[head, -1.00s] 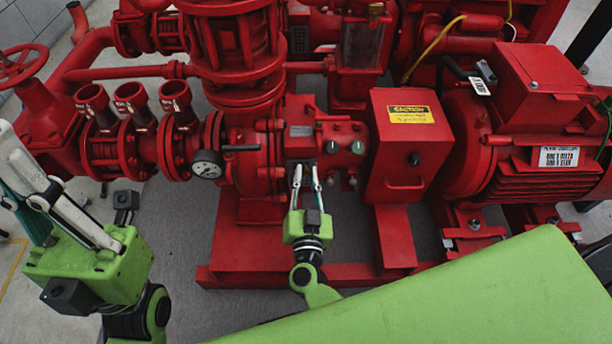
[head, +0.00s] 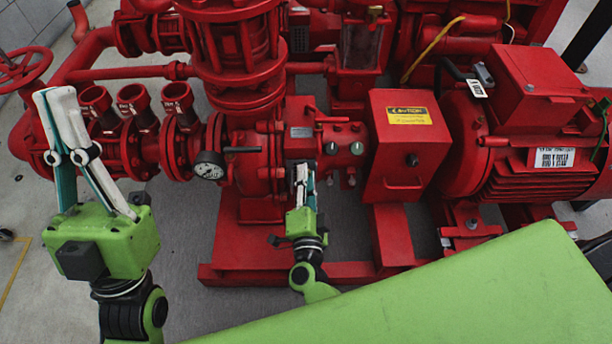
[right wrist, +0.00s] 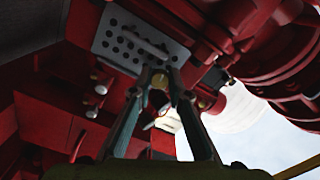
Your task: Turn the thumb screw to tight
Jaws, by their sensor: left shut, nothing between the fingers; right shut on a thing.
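In the head view the fingers hide the thumb screw. Whether it is tight cannot be seen. My left gripper (head: 54,98) is shut and empty, raised at the left with its fingers pointing up, in front of the red pipework.
A pressure gauge (head: 208,166) and a black-handled lever (head: 243,150) sit left of the right gripper. A red control box (head: 405,165) with a yellow caution label stands to its right, close by. The red base frame (head: 345,276) runs below. Grey floor is clear at the lower left.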

